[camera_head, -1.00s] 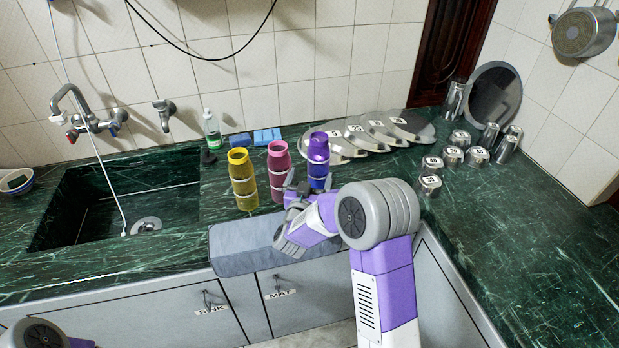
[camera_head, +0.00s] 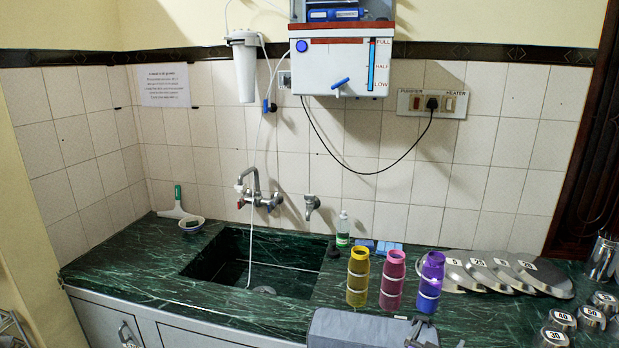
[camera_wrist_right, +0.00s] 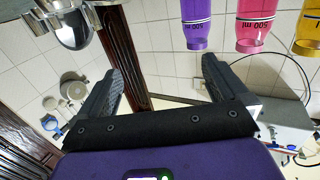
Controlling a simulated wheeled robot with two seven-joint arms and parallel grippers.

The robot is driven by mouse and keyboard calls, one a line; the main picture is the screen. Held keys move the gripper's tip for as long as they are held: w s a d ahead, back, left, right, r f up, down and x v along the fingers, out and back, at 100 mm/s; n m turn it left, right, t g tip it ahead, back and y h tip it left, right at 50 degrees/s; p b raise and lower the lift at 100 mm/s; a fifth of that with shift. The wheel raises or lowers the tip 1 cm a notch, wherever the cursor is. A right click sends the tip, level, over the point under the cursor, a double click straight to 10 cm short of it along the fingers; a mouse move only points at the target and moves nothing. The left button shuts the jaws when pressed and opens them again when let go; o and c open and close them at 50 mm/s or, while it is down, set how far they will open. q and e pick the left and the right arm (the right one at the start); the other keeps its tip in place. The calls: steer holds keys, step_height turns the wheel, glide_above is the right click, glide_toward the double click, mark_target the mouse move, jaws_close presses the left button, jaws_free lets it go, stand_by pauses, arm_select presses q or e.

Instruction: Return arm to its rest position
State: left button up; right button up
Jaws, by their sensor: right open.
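My left gripper is out of view.
The sink (camera_head: 215,262) is at left, and the water purifier (camera_head: 340,68) hangs on the wall. Steel plates (camera_head: 505,272) and steel tumblers (camera_head: 555,337) occupy the right side.

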steer(key=w+a+f+n+y, duration=0.15)
steer(key=a+f+y, duration=0.25)
steer(key=f, duration=0.5)
steer(key=s+a+f+n+g+y, duration=0.1)
steer(key=s+a+f+g+y, duration=0.15)
steer(key=s+a+f, duration=0.35)
steer(key=s+a+f+n+g+y, duration=0.2)
steer(key=s+f+y, duration=0.15)
steer(key=f, duration=0.55)
steer(key=s+a+f+g+y, duration=0.1)
steer(key=s+a+f+g, duration=0.1)
steer(key=s, duration=0.5)
steer(key=s+a+f+g+y, duration=0.2)
steer(key=s+a+f+g, duration=0.1)
steer(key=s, duration=0.3)
steer(key=s+a+f+g+y, duration=0.2)
steer(key=s+a+f+g, duration=0.1)
steer(key=s, duration=0.4)
steer(key=shift+s+a+n+g+p, duration=0.3)
steer(key=shift+s+a+n+g, duration=0.05)
steer(key=shift+a, duration=0.55)
